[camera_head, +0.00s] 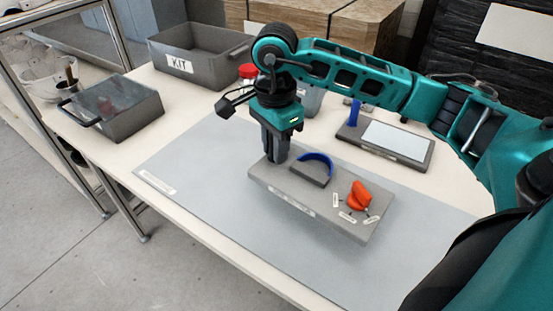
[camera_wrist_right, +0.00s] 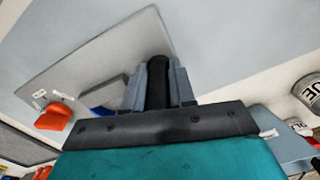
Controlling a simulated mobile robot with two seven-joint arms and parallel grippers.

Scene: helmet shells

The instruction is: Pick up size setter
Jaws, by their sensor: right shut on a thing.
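My right gripper (camera_head: 275,158) points down at the left end of a grey board (camera_head: 342,217) on the mat. In the wrist view its fingers (camera_wrist_right: 160,85) are shut on a dark upright piece (camera_wrist_right: 157,78), which looks like the size setter. Its lower end is at or just above the board; I cannot tell whether it touches. The board carries a blue arc on a dark block (camera_head: 311,172) and an orange part (camera_head: 360,196) beside small white labels. My left gripper is not in view.
A grey KIT bin (camera_head: 186,64) and a clear-lidded box (camera_head: 118,122) stand at the back left. A red-capped container (camera_head: 248,71) is behind my right gripper. A grey base with a white panel (camera_head: 398,139) lies at the back right. The mat's (camera_head: 200,180) left part is clear.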

